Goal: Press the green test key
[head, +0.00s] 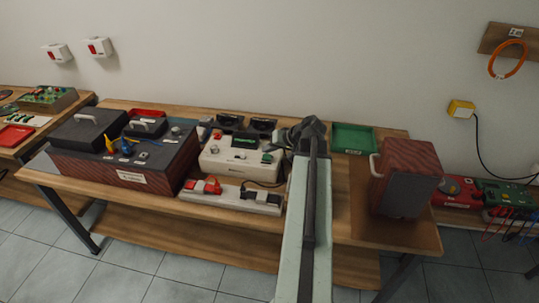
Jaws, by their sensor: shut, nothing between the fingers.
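A white device (228,166) stands on the wooden table, with a green-lit panel (245,142) on its upper face. A small green spot (267,158), possibly the test key, shows near its right edge; I cannot read any label on it. My arm comes up from the bottom of the view, and my gripper (280,137) is beside the device's upper right corner, just right of the green panel. The gripper is shut and empty. It is too small to tell whether it touches the device. The arm hides the table behind it.
A dark toolbox-like case (122,167) stands to the left. A green tray (352,138) lies behind my arm. A red-brown box with a handle (408,178) stands at the right.

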